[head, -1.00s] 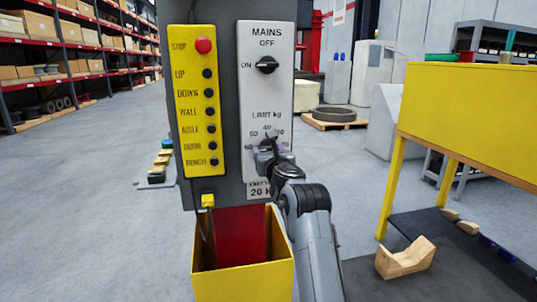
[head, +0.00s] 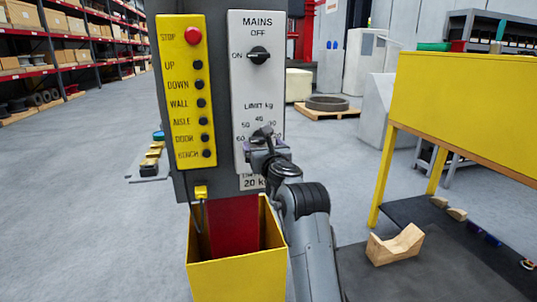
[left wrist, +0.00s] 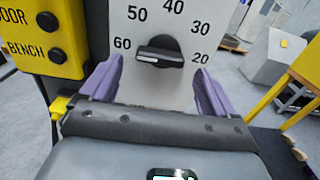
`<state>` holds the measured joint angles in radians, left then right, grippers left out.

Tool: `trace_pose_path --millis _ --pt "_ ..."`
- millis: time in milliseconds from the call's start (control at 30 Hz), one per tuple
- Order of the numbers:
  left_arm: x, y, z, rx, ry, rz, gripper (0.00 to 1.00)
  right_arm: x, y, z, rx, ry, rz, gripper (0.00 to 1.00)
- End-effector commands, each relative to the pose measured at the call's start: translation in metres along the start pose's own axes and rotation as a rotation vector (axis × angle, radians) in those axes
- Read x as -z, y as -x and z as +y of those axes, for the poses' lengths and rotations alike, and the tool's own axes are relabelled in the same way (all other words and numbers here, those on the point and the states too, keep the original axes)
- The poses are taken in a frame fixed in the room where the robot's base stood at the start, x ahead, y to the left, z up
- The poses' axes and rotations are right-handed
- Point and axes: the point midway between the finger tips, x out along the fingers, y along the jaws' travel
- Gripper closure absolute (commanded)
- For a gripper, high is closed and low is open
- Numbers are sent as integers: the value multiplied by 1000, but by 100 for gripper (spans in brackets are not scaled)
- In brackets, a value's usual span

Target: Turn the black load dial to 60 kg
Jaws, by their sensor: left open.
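The black load dial (left wrist: 158,51) is on the pale limit panel, with 60 at its left, 50, 40 and 30 over the top, and 20 at its right. Its grip bar lies nearly level across the dial in the left wrist view. A pale mark shows on its left part, toward the 60 side. My left gripper (left wrist: 158,88) is open, its purple fingers apart to the left and right just below the dial, not closed on it. In the head view my left gripper (head: 263,143) covers the dial. My right gripper is out of view.
The mains switch (head: 259,55) is above on the same panel (head: 240,95). A yellow button strip (head: 181,140) with a red stop button (head: 193,36) is to the left. A yellow open box (head: 238,272) stands below. A yellow bench (head: 465,95) is at the right.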

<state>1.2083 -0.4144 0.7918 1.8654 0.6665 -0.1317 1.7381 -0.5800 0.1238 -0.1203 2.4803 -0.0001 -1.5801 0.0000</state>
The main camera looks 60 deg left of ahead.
Motion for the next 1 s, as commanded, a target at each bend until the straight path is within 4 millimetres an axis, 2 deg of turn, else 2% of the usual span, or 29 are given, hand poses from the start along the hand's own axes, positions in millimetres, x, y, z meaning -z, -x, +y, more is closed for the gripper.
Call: trace_pose_path --millis 300,500,700,1000 --pt "-1 44 0 -2 -4 -3 11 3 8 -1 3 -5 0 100" --pt "-1 66 0 -2 -2 -2 11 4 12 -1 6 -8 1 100" --pt "0 76 0 0 -1 -1 11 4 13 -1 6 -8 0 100" --pt "0 76 0 -1 0 -1 11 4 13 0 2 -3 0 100"
